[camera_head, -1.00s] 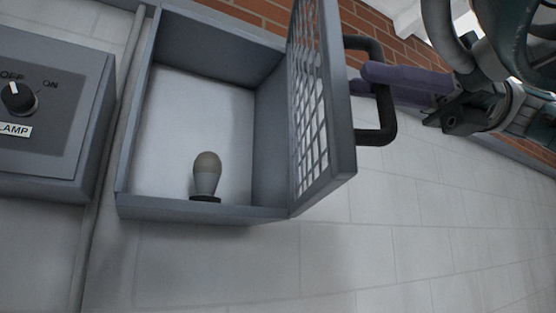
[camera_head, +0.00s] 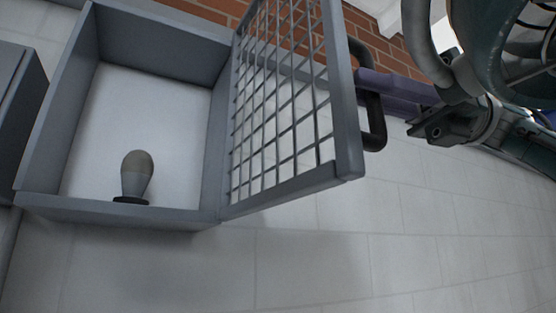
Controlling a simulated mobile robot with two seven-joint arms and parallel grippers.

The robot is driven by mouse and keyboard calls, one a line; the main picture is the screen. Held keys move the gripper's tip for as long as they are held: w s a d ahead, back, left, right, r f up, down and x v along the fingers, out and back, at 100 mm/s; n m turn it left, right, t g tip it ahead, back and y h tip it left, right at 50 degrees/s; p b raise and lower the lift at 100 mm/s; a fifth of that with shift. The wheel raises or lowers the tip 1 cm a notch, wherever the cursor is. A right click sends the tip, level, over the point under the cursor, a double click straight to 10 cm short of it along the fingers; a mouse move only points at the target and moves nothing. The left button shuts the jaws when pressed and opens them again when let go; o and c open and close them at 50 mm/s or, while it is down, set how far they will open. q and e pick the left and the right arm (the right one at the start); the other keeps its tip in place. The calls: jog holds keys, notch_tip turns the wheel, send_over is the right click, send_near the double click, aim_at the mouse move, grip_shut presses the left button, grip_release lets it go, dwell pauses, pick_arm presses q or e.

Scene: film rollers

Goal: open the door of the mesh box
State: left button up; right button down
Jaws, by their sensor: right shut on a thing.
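The grey mesh box (camera_head: 46,130) is on the wall at the left, and its inside shows. Its mesh door (camera_head: 345,120) stands swung out to the right, hinged on the box's right side. A dark handle (camera_head: 375,122) is on the door's outer face. My right gripper (camera_head: 376,92), with purple fingers, is shut on the handle, beyond the door frame. My left gripper is not in view.
A lamp bulb (camera_head: 137,176) stands on the floor of the box. A grey control box (camera_head: 20,120) is partly in view at the left edge. The white block wall (camera_head: 310,260) below the box is bare.

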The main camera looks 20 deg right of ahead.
jog(key=shift+f, duration=0.1)
jog(key=c, duration=0.8)
grip_release()
jog(key=shift+d, duration=0.1)
jog(key=d, duration=0.9)
jog(key=shift+s+d, duration=0.35)
jog(key=shift+s, duration=0.05)
